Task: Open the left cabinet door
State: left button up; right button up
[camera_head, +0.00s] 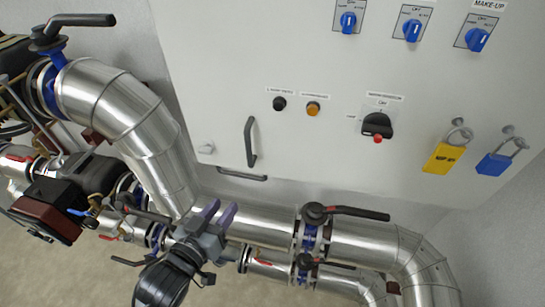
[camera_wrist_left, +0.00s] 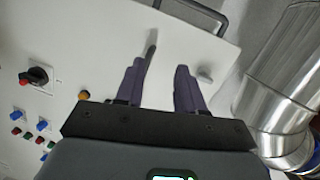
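The white cabinet (camera_head: 330,150) fills the upper right of the head view. A black vertical bar handle (camera_head: 251,142) is on its lower left face. It also shows in the wrist view (camera_wrist_left: 151,48), end-on and partly hidden behind one finger. My left gripper (camera_head: 217,214), with purple fingers, is below the handle in the head view. In the wrist view its fingers (camera_wrist_left: 159,88) are spread with nothing between them, and the handle is beyond the fingertips, apparently not gripped. My right gripper is not in view.
A second dark bar handle (camera_head: 242,173) is at the cabinet's lower edge. Large silver pipes (camera_head: 127,115) with lever valves crowd the left and bottom.

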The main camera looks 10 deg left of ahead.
aim_at(248, 151)
pick_arm(q)
jog(key=w+r+m+t+h+b, duration=0.1)
jog(key=w+r+m+t+b, duration=0.2)
jog(key=r, duration=0.4)
jog(key=shift+g, duration=0.4)
jog(key=w+d+p, duration=0.1)
jog(key=w, duration=0.2)
jog(key=w+p, duration=0.2)
jog(key=w, duration=0.1)
jog(key=w+d+p, duration=0.1)
jog(key=w, duration=0.2)
jog(key=shift+w+d, duration=0.35)
jog(key=shift+w+d+f+p, duration=0.1)
jog(key=shift+w+p, duration=0.2)
jog(key=shift+w, duration=0.4)
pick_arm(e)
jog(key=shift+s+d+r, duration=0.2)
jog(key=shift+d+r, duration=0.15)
pick_arm(q)
grip_shut()
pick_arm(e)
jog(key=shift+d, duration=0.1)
